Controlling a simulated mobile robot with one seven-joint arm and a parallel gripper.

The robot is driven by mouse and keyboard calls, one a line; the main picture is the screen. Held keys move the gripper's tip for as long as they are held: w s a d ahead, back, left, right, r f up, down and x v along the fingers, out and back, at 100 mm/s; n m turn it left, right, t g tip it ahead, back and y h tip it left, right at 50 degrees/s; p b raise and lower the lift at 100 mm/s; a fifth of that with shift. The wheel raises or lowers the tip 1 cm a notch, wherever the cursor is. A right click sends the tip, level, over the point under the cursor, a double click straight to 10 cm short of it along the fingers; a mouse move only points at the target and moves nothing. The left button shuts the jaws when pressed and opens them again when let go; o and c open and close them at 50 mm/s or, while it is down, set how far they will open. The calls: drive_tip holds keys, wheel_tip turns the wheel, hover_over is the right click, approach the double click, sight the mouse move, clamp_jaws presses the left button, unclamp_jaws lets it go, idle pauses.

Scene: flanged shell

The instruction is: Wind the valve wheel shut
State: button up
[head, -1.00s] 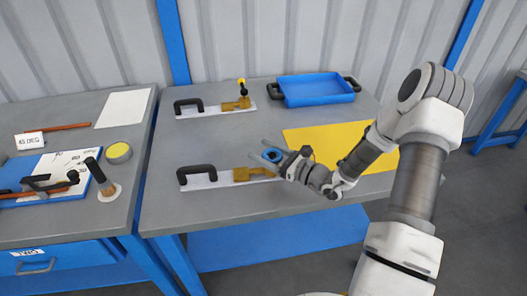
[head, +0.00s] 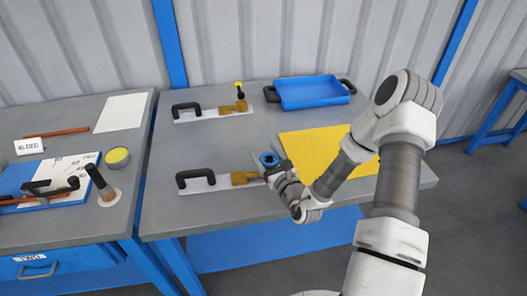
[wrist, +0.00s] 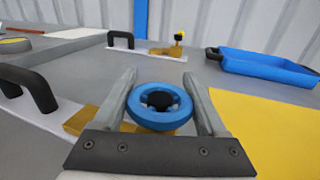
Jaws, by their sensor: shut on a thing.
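The blue valve wheel (head: 269,160) sits at the right end of a brass valve body (head: 243,178) on the front white plate (head: 205,186). It also shows in the wrist view (wrist: 160,118), lying nearly flat with a dark hub. My gripper (head: 270,154) reaches in from the lower right. In the wrist view, its two grey fingers (wrist: 158,84) stand on either side of the wheel and are shut on its rim. The brass body is partly hidden behind my left finger and palm in the wrist view.
A black handle (head: 195,175) rises from the same plate, left of the valve. A second plate with a brass valve and yellow-topped lever (head: 239,94) lies behind. A blue tray (head: 313,94) stands at the back right. A yellow mat (head: 318,150) lies right of the wheel.

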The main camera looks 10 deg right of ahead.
drive_tip(key=shift+h, duration=0.3)
drive_tip(key=o, duration=1.3)
drive_tip(key=shift+s+d, duration=0.1)
